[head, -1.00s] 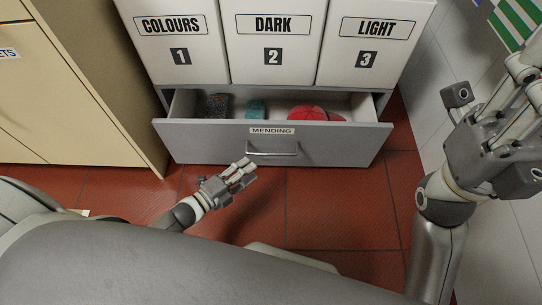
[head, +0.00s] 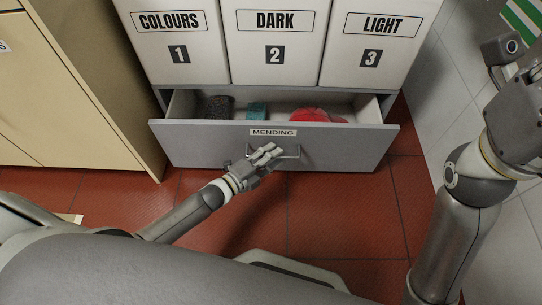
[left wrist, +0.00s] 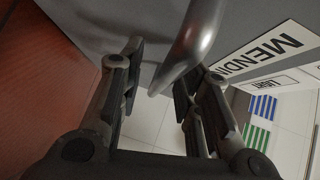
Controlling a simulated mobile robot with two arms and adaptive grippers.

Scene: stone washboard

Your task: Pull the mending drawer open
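The grey mending drawer (head: 345,148) stands partly open below the three white bins, its label facing up toward me. Its metal bar handle (head: 294,154) is on the front face, under the label. My left gripper (head: 271,153) is at the handle and hides part of it. In the left wrist view the fingers of the left gripper (left wrist: 158,72) are apart, with the curved bar of the handle (left wrist: 188,48) between them; neither finger clearly presses on it. My right gripper (head: 518,112) is at the right edge, cut off by the frame, its fingertips out of sight.
Inside the drawer lie a dark grey item (head: 216,106), a teal item (head: 257,109) and a red item (head: 309,115). A beige cabinet (head: 110,90) stands at the left, and a tiled wall (head: 455,90) at the right. Red floor (head: 335,215) in front of the drawer is clear.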

